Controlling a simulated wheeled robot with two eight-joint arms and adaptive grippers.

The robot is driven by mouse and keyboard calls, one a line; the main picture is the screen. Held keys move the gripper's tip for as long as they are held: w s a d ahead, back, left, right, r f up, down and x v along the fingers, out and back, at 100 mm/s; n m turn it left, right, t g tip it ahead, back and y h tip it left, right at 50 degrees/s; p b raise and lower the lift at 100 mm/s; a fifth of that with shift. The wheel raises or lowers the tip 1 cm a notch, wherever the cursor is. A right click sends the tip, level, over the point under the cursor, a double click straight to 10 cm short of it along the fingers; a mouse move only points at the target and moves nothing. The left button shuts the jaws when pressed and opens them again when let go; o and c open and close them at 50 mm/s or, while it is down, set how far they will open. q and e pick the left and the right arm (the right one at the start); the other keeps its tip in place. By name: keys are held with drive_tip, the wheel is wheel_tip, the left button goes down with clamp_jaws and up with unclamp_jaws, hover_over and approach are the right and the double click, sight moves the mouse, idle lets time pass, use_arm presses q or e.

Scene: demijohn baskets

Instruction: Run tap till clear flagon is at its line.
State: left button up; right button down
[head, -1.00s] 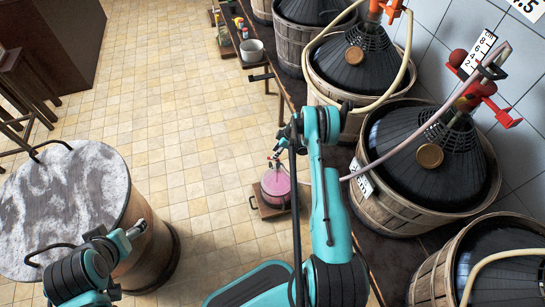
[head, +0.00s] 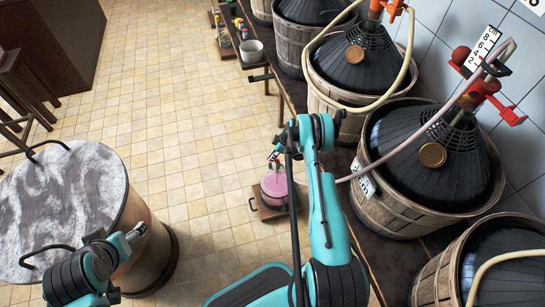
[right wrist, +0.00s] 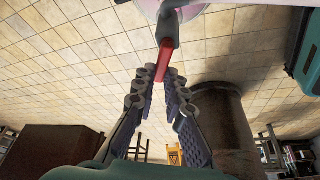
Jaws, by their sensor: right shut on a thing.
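The clear flagon (head: 274,191) stands low beside the bench, with pink liquid inside. Its line cannot be made out. My right gripper (head: 275,159) is just above it, small in the head view. In the right wrist view, this gripper (right wrist: 161,77) is shut on the red lever of the tap (right wrist: 165,58), whose grey body lies beyond. The pale round flagon is cut off at the top edge of that view. A pink hose (head: 400,147) runs from the large basketed demijohn (head: 425,160) toward the flagon, partly behind my arm. My left gripper (head: 137,231) is by the barrel, its fingers unclear.
The flagon's wooden stand (head: 268,213) sits on the tiled floor. Several basketed demijohns line the dark bench at right. A marble-topped barrel (head: 70,205) stands at left. A pale pot (head: 251,50) is at the back. The tiled floor between is clear.

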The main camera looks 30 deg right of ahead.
drive_tip(key=shift+w+d+m+t+h, duration=0.15)
drive_tip(key=shift+d+m+t+h, duration=0.4)
drive_tip(key=shift+m, duration=1.5)
drive_tip(key=shift+w+d+m+g+h, duration=0.1)
drive_tip(key=shift+d+m+h, duration=0.2)
drive_tip(key=shift+m+h, duration=1.2)
drive_tip(key=shift+w+d+m+t+h, duration=0.15)
drive_tip(key=shift+d+m+t, duration=0.2)
drive_tip(key=shift+m, duration=2.3)
drive_tip(key=c, duration=1.6)
unclamp_jaws()
drive_tip(key=shift+d, duration=0.1)
drive_tip(key=shift+o, duration=0.2)
